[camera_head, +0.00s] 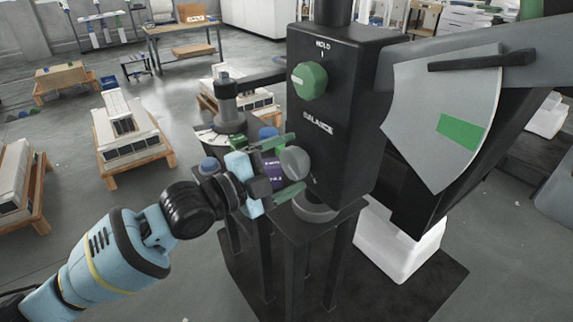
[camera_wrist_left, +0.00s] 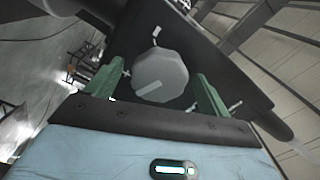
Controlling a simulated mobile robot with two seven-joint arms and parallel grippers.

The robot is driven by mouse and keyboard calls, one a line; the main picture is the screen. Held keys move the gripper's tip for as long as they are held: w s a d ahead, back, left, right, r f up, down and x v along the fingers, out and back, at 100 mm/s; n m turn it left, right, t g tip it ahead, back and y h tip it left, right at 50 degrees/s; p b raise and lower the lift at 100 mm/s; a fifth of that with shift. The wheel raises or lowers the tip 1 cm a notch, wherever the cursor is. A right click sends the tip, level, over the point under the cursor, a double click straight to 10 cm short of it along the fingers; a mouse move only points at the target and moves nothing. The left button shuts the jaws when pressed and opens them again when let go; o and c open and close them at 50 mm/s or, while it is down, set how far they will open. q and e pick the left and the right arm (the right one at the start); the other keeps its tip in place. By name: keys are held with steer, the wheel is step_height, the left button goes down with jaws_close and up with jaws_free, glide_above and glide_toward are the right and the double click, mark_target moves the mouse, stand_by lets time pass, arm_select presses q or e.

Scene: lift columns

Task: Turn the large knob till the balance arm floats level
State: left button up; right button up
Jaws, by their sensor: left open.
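The large grey knob (camera_head: 295,163) sits on the black housing (camera_head: 335,140) under the word BALANCE. In the left wrist view the knob (camera_wrist_left: 160,75) is faceted, with a pale bar near its lower edge and a white tick on the housing above it. My left gripper (camera_head: 284,168) is open, with green fingers on either side of the knob; the wrist view shows gaps at both sides. The grey balance arm (camera_head: 420,58) extends right from the housing. Its dark pointer (camera_head: 482,60) lies well above the green patch (camera_head: 461,132) on the pale sector plate (camera_head: 440,120).
A smaller green knob (camera_head: 310,80) sits under the word HOLD, its white mark pointing left. A dark post with a dial (camera_head: 222,138) stands left of the housing. A white block (camera_head: 395,245) is below the arm. Pallets with boxes (camera_head: 128,128) stand behind at left.

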steer(key=shift+w, duration=0.1)
arm_select(q)
steer(key=c, duration=1)
arm_select(e)
steer(key=shift+w+r, duration=0.1)
steer(key=shift+w, duration=0.1)
arm_select(q)
steer(key=shift+n, duration=0.3)
